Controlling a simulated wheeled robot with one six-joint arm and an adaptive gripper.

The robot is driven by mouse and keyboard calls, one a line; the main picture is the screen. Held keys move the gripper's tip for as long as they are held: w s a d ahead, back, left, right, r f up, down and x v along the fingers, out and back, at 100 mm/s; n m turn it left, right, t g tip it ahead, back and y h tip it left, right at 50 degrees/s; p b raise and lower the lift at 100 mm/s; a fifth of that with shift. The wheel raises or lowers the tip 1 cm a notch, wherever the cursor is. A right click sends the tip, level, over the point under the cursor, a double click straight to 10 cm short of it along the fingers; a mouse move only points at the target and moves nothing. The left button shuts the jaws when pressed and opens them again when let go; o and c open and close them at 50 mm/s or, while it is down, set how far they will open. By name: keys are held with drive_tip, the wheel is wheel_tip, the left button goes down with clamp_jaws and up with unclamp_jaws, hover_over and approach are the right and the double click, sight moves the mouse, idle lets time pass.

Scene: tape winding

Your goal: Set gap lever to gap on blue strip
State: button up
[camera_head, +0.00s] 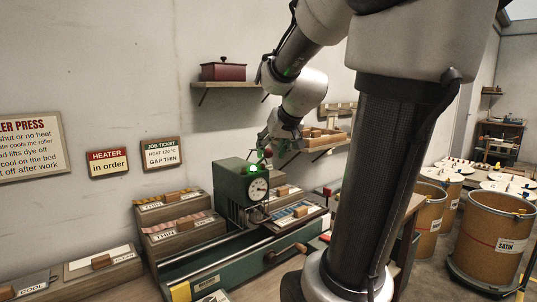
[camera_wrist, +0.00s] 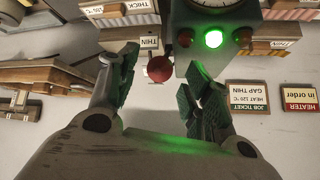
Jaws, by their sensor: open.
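A green press machine (camera_head: 236,190) with a round white dial (camera_head: 258,189) and a lit green lamp (camera_head: 253,169) stands by the wall. A red ball knob (camera_wrist: 160,69), apparently the gap lever's, shows in the wrist view beside a small THIN label (camera_wrist: 150,43). My gripper (camera_wrist: 160,78) is open; its fingers lie on either side of the knob in that view, and contact cannot be told. In the head view my gripper (camera_head: 278,137) is above the machine. A bluish strip (camera_head: 297,215) lies in a tray right of the machine; its writing is too small to read.
A job ticket (camera_head: 161,153) on the wall reads heat 120 °C, gap thin. A heater sign (camera_head: 108,162) hangs beside it. Wooden trays with blocks (camera_head: 180,225) stand left of the machine. A shelf with a dark red box (camera_head: 223,71) and another shelf (camera_head: 325,141) are above.

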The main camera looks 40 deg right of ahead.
drive_tip(key=v, duration=0.8)
drive_tip(key=shift+s, duration=0.2)
drive_tip(key=shift+r, duration=0.1)
drive_tip(key=shift+w, duration=0.1)
drive_tip(key=c, duration=0.3)
drive_tip(key=shift+x, duration=0.8)
drive_tip(key=c, duration=0.4)
drive_tip(key=shift+n+g+y, duration=0.3)
drive_tip(key=shift+n+g, duration=0.1)
drive_tip(key=w, duration=0.2)
drive_tip(key=w+d+r, duration=0.1)
drive_tip(key=w, duration=0.1)
drive_tip(key=w+d+r, duration=0.1)
drive_tip(key=w, duration=0.1)
drive_tip(key=shift+r, duration=0.15)
clamp_jaws()
wheel_tip(320, 180, up, 4)
drive_tip(key=w+n, duration=0.2)
drive_tip(key=shift+n+g+y, duration=0.3)
drive_tip(key=shift+g+y, duration=0.1)
drive_tip(key=shift+w+a+f, duration=0.1)
drive_tip(key=shift+w+f, duration=0.15)
drive_tip(key=shift+f, duration=1.35)
drive_tip(key=shift+w+a+f, duration=0.1)
drive_tip(key=shift+w+f, duration=0.15)
drive_tip(key=shift+f, duration=1.4)
drive_tip(key=shift+w+f, duration=0.25)
drive_tip(key=shift+f, duration=1.35)
